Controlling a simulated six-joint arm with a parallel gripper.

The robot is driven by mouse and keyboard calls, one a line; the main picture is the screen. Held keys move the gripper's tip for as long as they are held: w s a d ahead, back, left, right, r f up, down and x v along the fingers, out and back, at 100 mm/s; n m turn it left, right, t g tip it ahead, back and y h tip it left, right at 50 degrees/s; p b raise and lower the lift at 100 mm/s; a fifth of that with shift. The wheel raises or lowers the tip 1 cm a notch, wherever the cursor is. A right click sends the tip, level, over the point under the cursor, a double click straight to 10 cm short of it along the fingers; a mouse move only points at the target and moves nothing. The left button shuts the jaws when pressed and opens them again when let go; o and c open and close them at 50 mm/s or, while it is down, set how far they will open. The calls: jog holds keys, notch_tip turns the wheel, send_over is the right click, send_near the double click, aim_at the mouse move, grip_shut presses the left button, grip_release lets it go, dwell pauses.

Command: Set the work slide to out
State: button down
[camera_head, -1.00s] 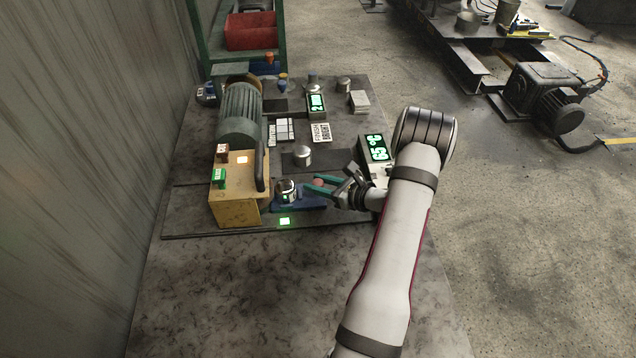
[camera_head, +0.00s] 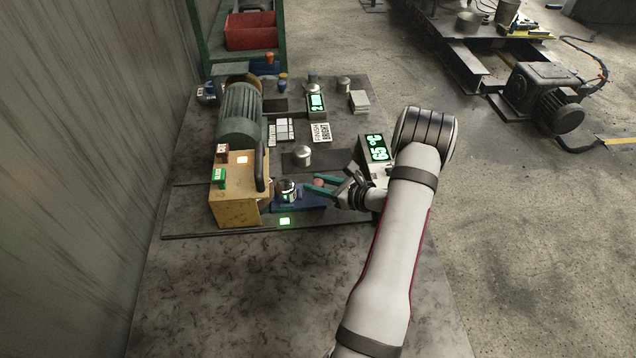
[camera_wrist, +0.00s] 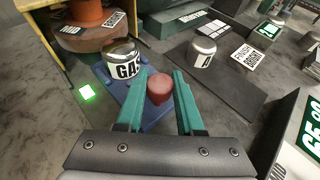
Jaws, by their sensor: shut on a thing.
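The work slide (camera_head: 302,203) is a blue block on a dark plate beside the yellow machine. It also shows in the wrist view (camera_wrist: 152,122). A metal cup marked "GAS" (camera_wrist: 123,66) stands upright on it; in the head view the cup (camera_head: 287,190) is close to the machine's right side. A red knob (camera_wrist: 160,90) rises at the slide's near end. My gripper (camera_wrist: 161,80) has its green fingers on either side of the knob and is shut on it. In the head view my gripper (camera_head: 322,184) reaches in from the right.
A green light (camera_head: 285,221) glows on the plate in front of the slide. A second metal cup (camera_head: 303,153) stands on a dark mat behind it. A box with a lit display (camera_head: 376,148) stands close to my wrist. The near table top (camera_head: 250,290) is clear.

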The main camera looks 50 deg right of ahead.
jog(key=shift+a, duration=0.1)
jog(key=s+d, duration=0.8)
jog(key=shift+s+d, duration=0.15)
jog(key=shift+d, duration=0.1)
jog(key=c, duration=0.5)
grip_release()
jog(key=shift+c, duration=0.2)
jog(key=v, duration=1.5)
jog(key=shift+s+r, duration=0.25)
jog(key=shift+s, duration=0.1)
jog(key=shift+w+a, duration=0.1)
